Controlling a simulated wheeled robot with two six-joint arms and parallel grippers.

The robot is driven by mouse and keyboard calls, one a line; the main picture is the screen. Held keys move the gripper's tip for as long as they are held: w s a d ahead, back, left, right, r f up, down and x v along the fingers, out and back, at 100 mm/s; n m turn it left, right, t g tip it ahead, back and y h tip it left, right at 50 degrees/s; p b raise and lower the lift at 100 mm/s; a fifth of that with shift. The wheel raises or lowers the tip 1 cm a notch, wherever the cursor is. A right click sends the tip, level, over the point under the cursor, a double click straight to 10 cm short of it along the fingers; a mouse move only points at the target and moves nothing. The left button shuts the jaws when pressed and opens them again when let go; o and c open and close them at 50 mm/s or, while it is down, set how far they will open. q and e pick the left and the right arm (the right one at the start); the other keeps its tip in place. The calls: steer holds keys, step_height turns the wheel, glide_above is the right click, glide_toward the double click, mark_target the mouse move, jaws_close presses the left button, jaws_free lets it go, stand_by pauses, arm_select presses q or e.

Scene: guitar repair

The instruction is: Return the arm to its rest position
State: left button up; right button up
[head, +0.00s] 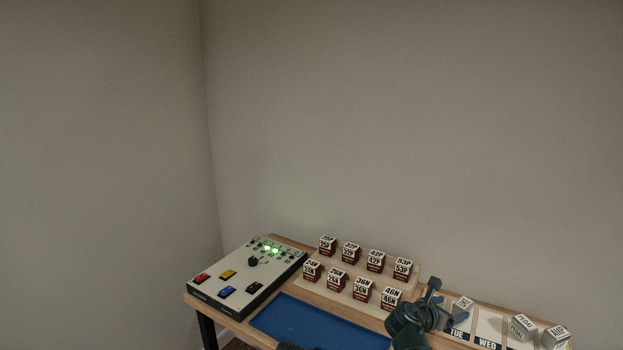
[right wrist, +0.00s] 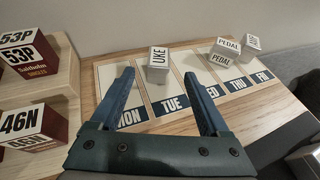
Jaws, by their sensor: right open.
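My right gripper (head: 428,304) is above the right part of the bench, beside the day board. In the right wrist view its blue fingers (right wrist: 162,88) are spread apart with nothing between them. A white block marked UKE (right wrist: 158,60) stands on the board beyond the fingertips, apart from them, near the TUE column. It also shows just right of the gripper in the head view (head: 462,306). My left gripper cannot be made out; only a dark shape shows at the bottom edge of the head view.
The day board (head: 490,326) also holds white blocks, one marked PEDAL (head: 523,325) and another (head: 556,337). Several string boxes (head: 362,289) stand on a stepped wooden rack left of the gripper. A control panel (head: 243,273) with green lights and a blue mat (head: 315,325) lie farther left.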

mark_target(461, 306)
steer(key=b+x, duration=0.3)
steer(key=x, duration=0.7)
steer(key=shift+a+f, duration=0.2)
steer(key=shift+d+f+b, duration=0.15)
steer(key=shift+b, duration=0.15)
step_height(461, 306, up, 5)
steer(key=p, duration=0.4)
steer(key=shift+f+p, duration=0.2)
steer(key=shift+p, duration=0.15)
steer(key=s+a+r, duration=0.1)
steer(key=s+a, duration=0.8)
steer(key=a, duration=0.4)
steer(key=s+d+m+g, duration=0.1)
steer(key=d+m+g+h, duration=0.1)
steer(key=s+d+m+g, duration=0.1)
steer(key=shift+s+d+f+h, duration=0.3)
steer(key=shift+f, duration=0.05)
steer(key=shift+s+d+m+g, duration=0.6)
steer(key=shift+s+m+g, duration=0.15)
steer(key=shift+g, duration=0.15)
